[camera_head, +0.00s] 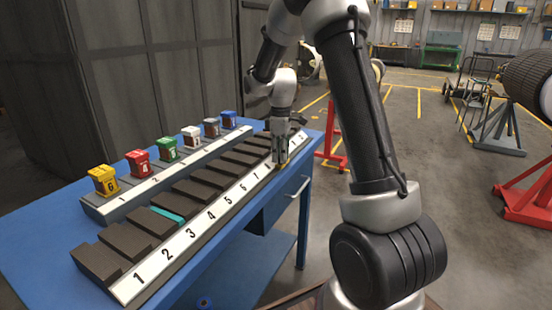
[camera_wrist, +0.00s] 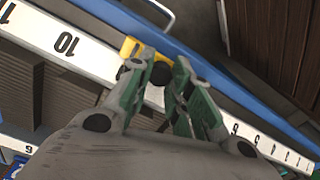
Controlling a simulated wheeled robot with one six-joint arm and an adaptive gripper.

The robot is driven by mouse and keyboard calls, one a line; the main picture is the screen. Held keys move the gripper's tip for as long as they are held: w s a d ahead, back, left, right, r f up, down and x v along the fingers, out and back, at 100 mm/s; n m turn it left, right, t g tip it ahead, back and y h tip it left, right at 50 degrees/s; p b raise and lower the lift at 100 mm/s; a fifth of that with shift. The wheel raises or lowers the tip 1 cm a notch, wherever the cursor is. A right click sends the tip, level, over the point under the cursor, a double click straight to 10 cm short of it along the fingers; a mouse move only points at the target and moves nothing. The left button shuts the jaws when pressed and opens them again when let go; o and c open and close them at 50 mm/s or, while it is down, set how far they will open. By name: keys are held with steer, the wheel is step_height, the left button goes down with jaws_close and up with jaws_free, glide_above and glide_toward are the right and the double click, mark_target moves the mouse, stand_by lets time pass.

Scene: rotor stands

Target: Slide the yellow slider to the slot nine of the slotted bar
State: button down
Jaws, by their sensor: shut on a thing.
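The slotted bar (camera_head: 190,236) lies along the blue table's edge, with a white numbered strip and dark blocks beside it. The yellow slider (camera_wrist: 130,47) is at the strip's outer edge, beside number 10 on the side of the lower numbers. In the head view only a sliver of the slider (camera_head: 283,165) shows under my gripper (camera_head: 281,150), past number 7. My gripper (camera_wrist: 163,70) points down and is shut on the slider; its fingers hide part of it. The number right at the slider is hidden.
A second numbered bar (camera_head: 110,212) holds several colored blocks, including a yellow one (camera_head: 104,181) marked 6. A teal block (camera_head: 168,216) sits among the dark blocks. A drawer (camera_head: 292,192) is under the table. Red stands (camera_head: 525,205) are at the right.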

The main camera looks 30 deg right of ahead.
steer(key=c, duration=1.3)
jaws_free()
steer(key=shift+o, duration=0.2)
step_height(320, 180, up, 12)
